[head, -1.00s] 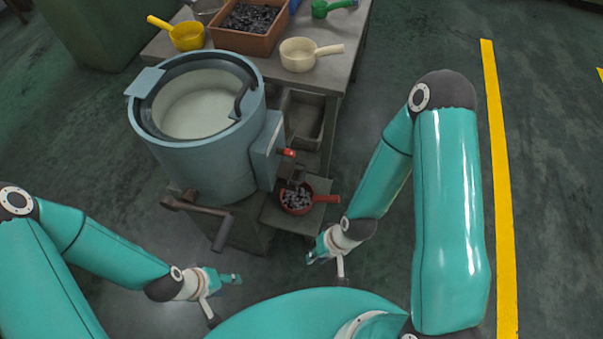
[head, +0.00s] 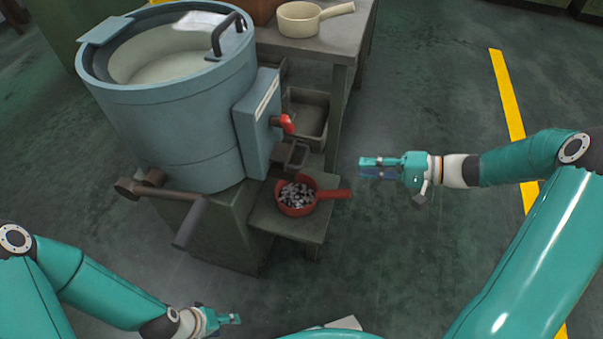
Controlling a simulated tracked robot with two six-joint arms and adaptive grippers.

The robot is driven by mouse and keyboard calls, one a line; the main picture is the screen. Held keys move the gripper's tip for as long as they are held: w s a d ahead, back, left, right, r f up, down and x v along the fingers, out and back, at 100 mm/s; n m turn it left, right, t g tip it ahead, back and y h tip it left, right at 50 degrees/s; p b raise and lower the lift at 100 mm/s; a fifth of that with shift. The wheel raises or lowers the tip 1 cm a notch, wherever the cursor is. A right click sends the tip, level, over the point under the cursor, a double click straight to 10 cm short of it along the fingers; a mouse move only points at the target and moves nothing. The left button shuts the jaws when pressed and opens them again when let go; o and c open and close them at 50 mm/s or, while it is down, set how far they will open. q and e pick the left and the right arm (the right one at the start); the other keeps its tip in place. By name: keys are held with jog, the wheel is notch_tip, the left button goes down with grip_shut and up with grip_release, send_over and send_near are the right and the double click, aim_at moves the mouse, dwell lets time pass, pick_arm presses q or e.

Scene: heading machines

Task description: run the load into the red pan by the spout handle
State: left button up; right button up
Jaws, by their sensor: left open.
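The red pan (head: 296,210) sits on a low shelf below the spout (head: 291,155) of the blue-grey drum machine (head: 180,120). Grey, pebble-like pieces lie in the pan (head: 297,194), and its handle points right. The red spout handle (head: 284,123) sticks out from the machine's side box, above the spout. My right gripper (head: 362,168) is to the right of the spout and the pan, pointing left, apart from both and holding nothing that I can see; its finger gap is unclear. My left gripper (head: 237,319) is open and empty at the bottom, well below the pan.
A brown crank (head: 190,222) juts from the machine's lower front. A cream pan (head: 300,22) stands on the table (head: 330,50) behind, with a grey bin (head: 307,118) beneath. The floor (head: 430,90) to the right is clear, with a yellow line (head: 508,95).

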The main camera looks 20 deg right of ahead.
pick_arm(q)
notch_tip(320, 180, down, 3)
jog(key=shift+r+b, duration=0.1)
jog(key=shift+b, duration=1)
pick_arm(e)
send_near(304, 156)
jog(key=shift+t, duration=0.3)
jog(key=x, duration=0.6)
jog(key=f+x, duration=0.1)
jog(key=x, duration=0.3)
jog(key=shift+s, duration=0.15)
grip_shut()
jog(key=shift+f, duration=0.1)
